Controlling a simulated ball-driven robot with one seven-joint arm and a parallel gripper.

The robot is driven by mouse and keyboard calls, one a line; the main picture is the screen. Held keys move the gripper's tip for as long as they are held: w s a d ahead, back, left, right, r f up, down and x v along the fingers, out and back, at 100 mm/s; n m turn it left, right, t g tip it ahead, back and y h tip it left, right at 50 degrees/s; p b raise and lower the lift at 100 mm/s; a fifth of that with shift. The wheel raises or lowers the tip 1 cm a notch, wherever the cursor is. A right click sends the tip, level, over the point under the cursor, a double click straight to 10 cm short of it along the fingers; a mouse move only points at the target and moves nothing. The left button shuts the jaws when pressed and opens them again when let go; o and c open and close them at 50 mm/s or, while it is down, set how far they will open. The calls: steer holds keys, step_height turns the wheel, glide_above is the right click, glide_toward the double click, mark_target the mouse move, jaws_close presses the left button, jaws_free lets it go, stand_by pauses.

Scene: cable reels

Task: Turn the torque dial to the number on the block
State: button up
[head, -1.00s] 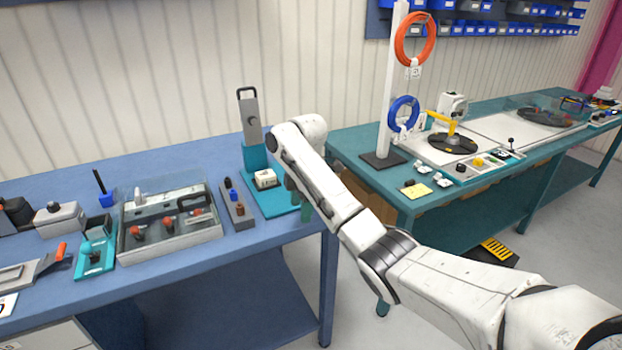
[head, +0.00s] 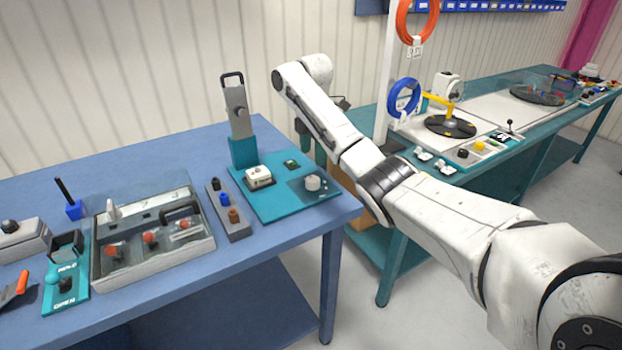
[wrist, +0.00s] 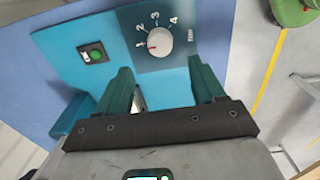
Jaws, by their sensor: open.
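The torque dial (head: 313,183) is a pale round knob on a dark panel at the right of the teal plate.
A green button (wrist: 97,55) sits left of the dial. A grey upright with a handle (head: 237,110) stands in a teal holder behind the block. A rack of coloured plugs (head: 229,212) and a clear-lidded box (head: 150,245) lie to the left. A second bench stands at right.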

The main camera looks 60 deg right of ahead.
mark_target(313, 179)
step_height(313, 179, down, 9)
steer(key=shift+p, duration=0.5)
steer(key=c, duration=1)
